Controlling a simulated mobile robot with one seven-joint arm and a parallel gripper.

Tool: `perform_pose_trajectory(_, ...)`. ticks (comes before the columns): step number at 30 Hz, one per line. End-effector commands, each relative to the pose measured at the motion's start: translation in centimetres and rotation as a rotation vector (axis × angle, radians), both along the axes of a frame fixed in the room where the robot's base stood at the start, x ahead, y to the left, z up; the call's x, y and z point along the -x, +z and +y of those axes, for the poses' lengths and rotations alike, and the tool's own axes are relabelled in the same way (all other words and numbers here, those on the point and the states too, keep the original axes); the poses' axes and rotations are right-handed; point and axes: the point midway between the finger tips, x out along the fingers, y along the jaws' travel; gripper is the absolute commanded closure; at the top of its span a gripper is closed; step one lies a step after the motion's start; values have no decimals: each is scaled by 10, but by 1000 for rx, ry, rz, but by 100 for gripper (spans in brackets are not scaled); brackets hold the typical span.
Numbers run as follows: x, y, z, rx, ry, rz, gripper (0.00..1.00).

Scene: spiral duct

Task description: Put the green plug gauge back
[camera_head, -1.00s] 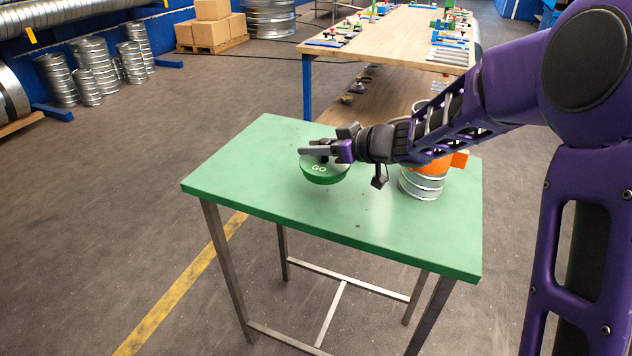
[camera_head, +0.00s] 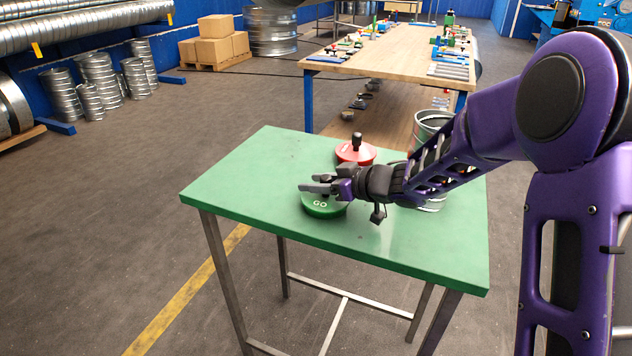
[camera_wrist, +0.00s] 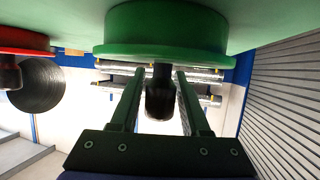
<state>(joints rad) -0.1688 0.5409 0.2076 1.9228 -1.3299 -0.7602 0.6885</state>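The green plug gauge (camera_head: 321,208), a disc marked GO, is low over or on the green table (camera_head: 250,185); I cannot tell whether it touches. It also shows in the wrist view (camera_wrist: 165,35), with its black handle (camera_wrist: 160,100) between my two fingers. My gripper (camera_head: 320,187) appears shut on this handle, with the fingers close along both sides. A red plug gauge (camera_head: 356,152) with a black handle stands behind it on the table, and its edge shows in the wrist view (camera_wrist: 20,40).
A metal spiral duct piece (camera_head: 432,120) stands at the right of the table, partly hidden by my arm. The table's left and front parts are clear. A wooden workbench (camera_head: 400,45) with tools stands behind.

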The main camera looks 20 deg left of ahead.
Motion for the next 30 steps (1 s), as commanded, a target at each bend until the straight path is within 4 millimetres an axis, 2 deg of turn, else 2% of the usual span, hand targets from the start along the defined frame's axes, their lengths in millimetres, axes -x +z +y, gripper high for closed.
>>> perform_pose_trajectory(1, 0, 0, 0, 0, 0, 0, 43)
perform_pose_trajectory(2, 0, 0, 0, 0, 0, 0, 38)
perform_pose_trajectory(3, 0, 0, 0, 0, 0, 0, 37)
perform_pose_trajectory(13, 0, 5, 0, 0, -1, 0, 37)
perform_pose_trajectory(17, 4, 13, -17, 1, -4, -1, 37)
perform_pose_trajectory(24, 21, 34, -62, 0, -4, -1, 37)
perform_pose_trajectory(30, 32, 45, -92, 1, -3, -1, 37)
